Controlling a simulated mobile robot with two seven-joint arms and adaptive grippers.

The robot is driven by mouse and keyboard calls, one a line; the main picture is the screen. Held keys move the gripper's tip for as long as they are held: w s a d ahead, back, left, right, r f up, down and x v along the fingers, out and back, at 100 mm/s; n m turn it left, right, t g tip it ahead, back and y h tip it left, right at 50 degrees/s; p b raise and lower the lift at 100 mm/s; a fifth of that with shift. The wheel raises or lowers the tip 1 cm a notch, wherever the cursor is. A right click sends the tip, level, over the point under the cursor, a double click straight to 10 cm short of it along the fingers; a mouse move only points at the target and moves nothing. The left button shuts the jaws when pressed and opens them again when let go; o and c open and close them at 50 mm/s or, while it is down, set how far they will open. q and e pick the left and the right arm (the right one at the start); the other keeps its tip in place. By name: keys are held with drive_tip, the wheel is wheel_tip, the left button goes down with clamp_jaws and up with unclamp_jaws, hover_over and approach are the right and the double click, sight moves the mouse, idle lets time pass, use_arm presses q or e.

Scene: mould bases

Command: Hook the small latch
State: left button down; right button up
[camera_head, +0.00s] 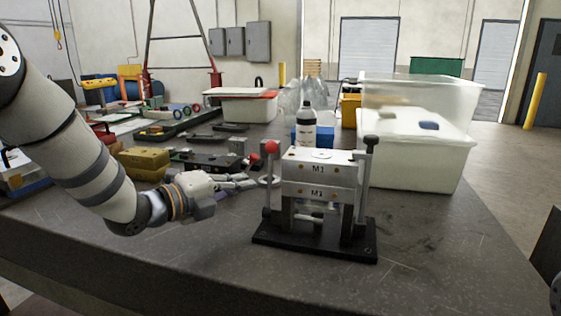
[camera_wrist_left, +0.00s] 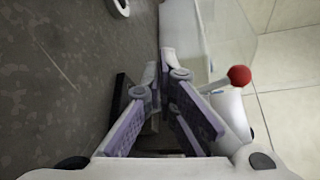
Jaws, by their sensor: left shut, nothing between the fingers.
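The mould base is a metal block with two plates marked M1 (camera_head: 318,180), standing upright on a black base plate (camera_head: 315,240). A lever with a red ball (camera_head: 272,147) stands at its left side. The red ball also shows in the left wrist view (camera_wrist_left: 239,76), right of the fingers. A post with a black knob (camera_head: 371,141) stands at its right side. I cannot tell which part is the small latch. My left gripper (camera_head: 254,182) is shut and empty, left of the mould base, its tips close to the lever. My right gripper is out of view.
A yellow block (camera_head: 144,163) and tools lie at the back left. The table front is clear.

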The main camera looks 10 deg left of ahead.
use_arm(q)
drive_tip(key=shift+w, duration=0.1)
drive_tip(key=shift+s+r, duration=0.1)
drive_tip(key=shift+s, duration=0.1)
drive_tip(key=x, duration=0.3)
drive_tip(key=b+x, duration=0.1)
drive_tip(key=x, duration=0.2)
drive_tip(key=f+b+x, duration=0.1)
drive_tip(key=x, duration=0.2)
drive_tip(key=shift+w, duration=0.3)
drive_tip(key=a+r, duration=0.1)
drive_tip(key=w+a, duration=0.1)
drive_tip(key=shift+a+r, duration=0.35)
drive_tip(key=shift+r, duration=0.05)
drive_tip(key=shift+a+r, duration=0.1)
drive_tip(key=shift+a, duration=0.25)
drive_tip(key=shift+w, duration=0.1)
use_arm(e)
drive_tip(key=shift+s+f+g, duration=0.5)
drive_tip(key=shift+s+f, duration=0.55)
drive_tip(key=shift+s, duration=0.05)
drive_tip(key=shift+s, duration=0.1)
